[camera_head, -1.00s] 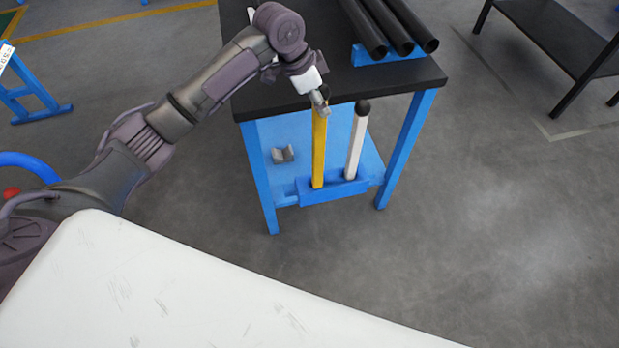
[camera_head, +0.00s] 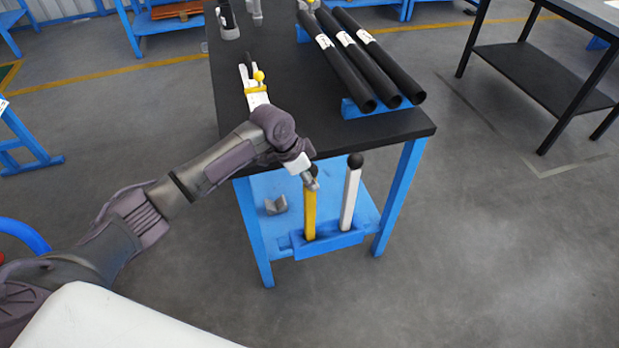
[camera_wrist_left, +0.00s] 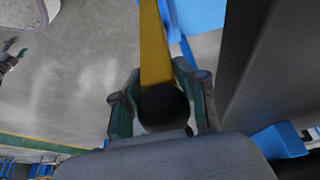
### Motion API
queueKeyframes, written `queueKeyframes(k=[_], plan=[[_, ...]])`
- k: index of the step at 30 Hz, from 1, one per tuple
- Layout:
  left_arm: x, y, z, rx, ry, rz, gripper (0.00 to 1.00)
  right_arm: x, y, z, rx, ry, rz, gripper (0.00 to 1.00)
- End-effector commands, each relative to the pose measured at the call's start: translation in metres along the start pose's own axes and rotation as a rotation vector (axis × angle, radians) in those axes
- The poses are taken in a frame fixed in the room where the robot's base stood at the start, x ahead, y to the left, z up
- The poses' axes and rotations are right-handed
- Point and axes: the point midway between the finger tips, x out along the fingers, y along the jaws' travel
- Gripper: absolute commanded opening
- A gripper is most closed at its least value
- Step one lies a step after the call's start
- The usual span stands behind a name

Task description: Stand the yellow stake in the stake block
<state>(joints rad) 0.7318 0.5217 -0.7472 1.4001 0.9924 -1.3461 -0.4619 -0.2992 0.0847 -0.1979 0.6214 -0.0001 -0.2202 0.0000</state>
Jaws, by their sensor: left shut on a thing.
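The yellow stake (camera_head: 310,215) stands about upright at the left end of the blue stake block (camera_head: 328,243). Its lower end goes out of sight at the block and appears to be in it. My left gripper (camera_head: 311,182) is shut on the stake near its top. In the left wrist view the fingers (camera_wrist_left: 163,100) lie on both sides of the stake by its dark round knob (camera_wrist_left: 163,108). A white stake (camera_head: 349,198) with a black knob stands in the block to the right.
The block sits at the front of the blue lower shelf (camera_head: 262,185) of a black-topped table (camera_head: 290,100). A grey piece (camera_head: 276,205) lies on that shelf. Black tubes (camera_head: 345,60) rest on the tabletop.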

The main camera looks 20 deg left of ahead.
Motion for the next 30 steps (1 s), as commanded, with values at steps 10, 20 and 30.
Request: queueKeyframes(k=[10, 20, 30], plan=[[0.002, -0.001, 0.0, 0.001, 0.004, -0.002, 0.0, 0.0, -0.01, -0.004, 0.003, 0.006, -0.012, 0.54], [0.003, 0.0, 0.002, 0.0, 0.0, -0.001, 0.67, 0.0, -0.007, -0.001, 0.001, 0.002, -0.009, 0.54], [-0.014, -0.002, 0.001, 0.001, 0.001, -0.004, 0.67, -0.001, -0.003, 0.001, -0.002, -0.002, -0.004, 0.54]])
